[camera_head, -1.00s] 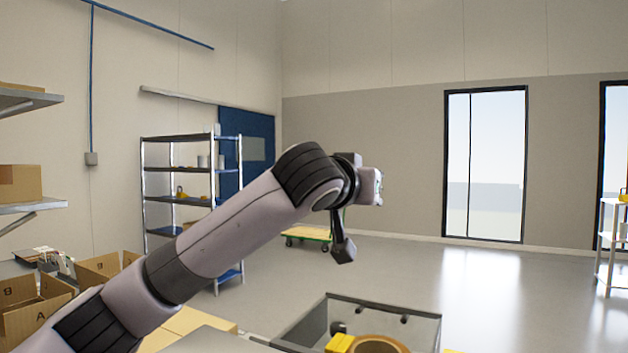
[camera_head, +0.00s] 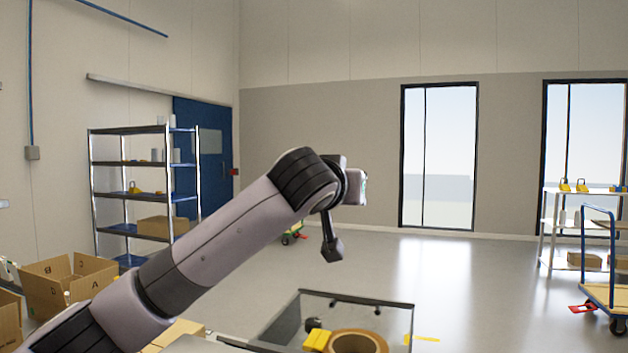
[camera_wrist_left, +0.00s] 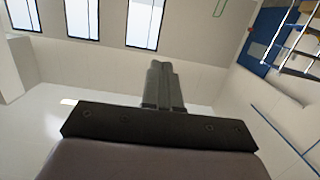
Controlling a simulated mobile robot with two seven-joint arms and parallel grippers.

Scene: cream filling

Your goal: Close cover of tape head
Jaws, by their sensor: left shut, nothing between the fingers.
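A tape roll (camera_head: 356,342) with a brown ring and a yellow block (camera_head: 317,340) beside it sit at the bottom of the head view. A see-through panel with a dark rim (camera_head: 378,310) stands around or over them; I take this for the tape head and its cover. Its lower part is cut off by the picture edge, and I cannot tell how far the cover is open. My left arm reaches above and behind it in the head view. My left gripper's fingers (camera_wrist_left: 160,68) are together and empty in the left wrist view, apart from the cover. My right gripper does not show.
Open cardboard boxes (camera_head: 62,285) stand at the lower left. A metal shelf (camera_head: 130,195) is at the back left. A white rack (camera_head: 575,225) and a blue trolley (camera_head: 600,285) are at the right. The floor in the middle is clear.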

